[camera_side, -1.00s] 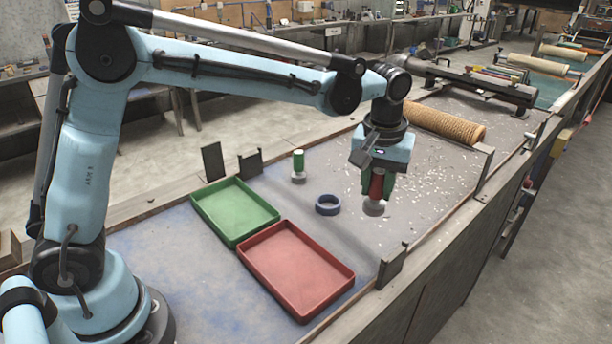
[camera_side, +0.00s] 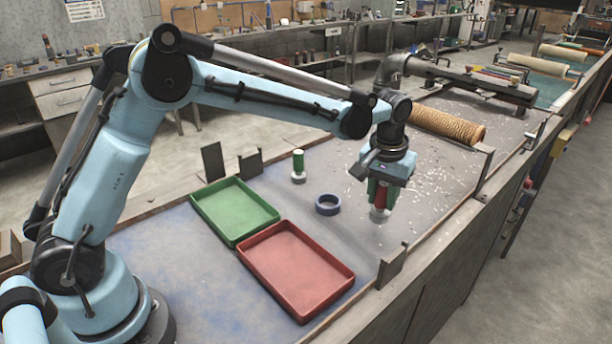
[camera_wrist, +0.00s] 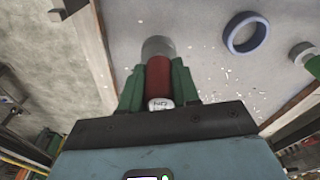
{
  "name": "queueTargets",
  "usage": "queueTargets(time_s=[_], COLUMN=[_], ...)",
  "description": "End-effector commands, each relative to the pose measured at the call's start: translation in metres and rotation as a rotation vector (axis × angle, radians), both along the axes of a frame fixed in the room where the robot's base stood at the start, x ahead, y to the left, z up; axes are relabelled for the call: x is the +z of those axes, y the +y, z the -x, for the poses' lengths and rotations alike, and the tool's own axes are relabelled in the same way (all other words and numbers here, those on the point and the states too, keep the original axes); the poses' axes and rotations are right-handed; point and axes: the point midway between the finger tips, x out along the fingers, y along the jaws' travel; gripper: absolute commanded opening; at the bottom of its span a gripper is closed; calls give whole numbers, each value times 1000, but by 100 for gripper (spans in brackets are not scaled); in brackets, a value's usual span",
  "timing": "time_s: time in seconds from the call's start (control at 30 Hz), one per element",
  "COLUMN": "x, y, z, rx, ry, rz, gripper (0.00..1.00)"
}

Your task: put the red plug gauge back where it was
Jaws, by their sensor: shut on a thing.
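The red plug gauge (camera_side: 379,200) is upright in my gripper (camera_side: 380,190), a red handle with a grey metal end pointing down. In the side view it hangs over the grey table to the right of the blue ring (camera_side: 328,205); its lower end looks close to the surface, and I cannot tell if it touches. In the wrist view the red gauge (camera_wrist: 158,82) sits between the two green fingers (camera_wrist: 158,88), shut on it. A green plug gauge (camera_side: 298,165) stands upright on the table left of the blue ring.
A green tray (camera_side: 235,243) and a red tray (camera_side: 340,297) lie nearer my base. Dark upright plates (camera_side: 392,265) stand at the table's edges. A tan mesh tube (camera_side: 445,125) lies behind my gripper. Pale chips are scattered on the table around the gauge.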

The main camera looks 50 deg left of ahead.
Motion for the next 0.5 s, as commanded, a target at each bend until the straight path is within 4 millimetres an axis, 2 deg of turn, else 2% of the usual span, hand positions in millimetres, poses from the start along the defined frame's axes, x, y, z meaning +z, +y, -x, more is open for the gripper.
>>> queueTargets(time_s=[0.13, 0.4, 0.5], x=[-8, -41, -43], y=[4, 4, 4], z=[-4, -3, -3], rx=[0, 0, 0], ry=[0, 0, 0], rz=[0, 0, 0], gripper=[0, 0, 0])
